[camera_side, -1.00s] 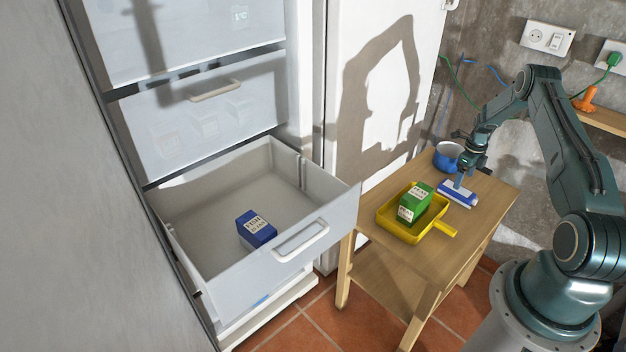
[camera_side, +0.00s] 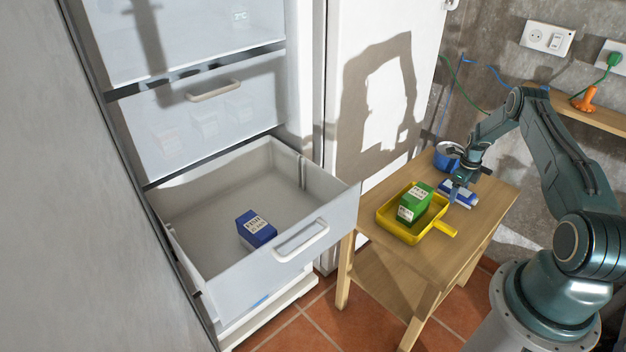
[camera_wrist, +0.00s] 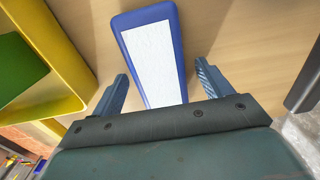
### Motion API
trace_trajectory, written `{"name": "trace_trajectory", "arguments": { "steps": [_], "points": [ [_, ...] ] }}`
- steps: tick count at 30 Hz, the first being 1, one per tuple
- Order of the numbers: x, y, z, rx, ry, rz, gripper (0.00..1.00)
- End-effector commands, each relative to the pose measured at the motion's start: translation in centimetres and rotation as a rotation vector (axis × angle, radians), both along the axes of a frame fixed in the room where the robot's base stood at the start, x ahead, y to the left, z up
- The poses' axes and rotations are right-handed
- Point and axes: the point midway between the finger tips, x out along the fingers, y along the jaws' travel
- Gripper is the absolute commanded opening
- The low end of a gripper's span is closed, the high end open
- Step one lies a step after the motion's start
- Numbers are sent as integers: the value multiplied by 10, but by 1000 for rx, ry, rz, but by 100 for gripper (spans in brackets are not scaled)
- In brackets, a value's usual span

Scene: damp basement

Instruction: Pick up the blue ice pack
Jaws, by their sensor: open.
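The blue ice pack (camera_side: 468,199) lies flat on the small wooden table, with a white label on top. In the wrist view the ice pack (camera_wrist: 154,58) reaches from the top of the picture down between my finger tips. My gripper (camera_side: 462,190) is right over it in the side view and hides part of it. In the wrist view my gripper (camera_wrist: 161,88) is open, with one finger on each side of the pack's near end and a gap on both sides. The fingers' height above the table is hard to tell.
A yellow tray (camera_side: 443,229) with green boxes (camera_side: 414,202) stands left of the ice pack. A blue pot (camera_side: 446,158) stands behind it. An open freezer drawer (camera_side: 330,207) holds a blue fish box (camera_side: 256,229). The table's right front (camera_side: 488,215) is clear.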

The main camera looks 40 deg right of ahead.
Motion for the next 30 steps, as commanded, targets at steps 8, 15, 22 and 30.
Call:
{"name": "trace_trajectory", "arguments": {
  "steps": [8, 15, 22, 30],
  "points": [
    [0, 0, -2, -1, -1, 0, 78],
    [0, 0, -2, -1, 0, 0, 78],
    [0, 0, -2, -1, 0, 0, 43],
    [0, -1, -1, -1, -1, 0, 23]
  ]
}}
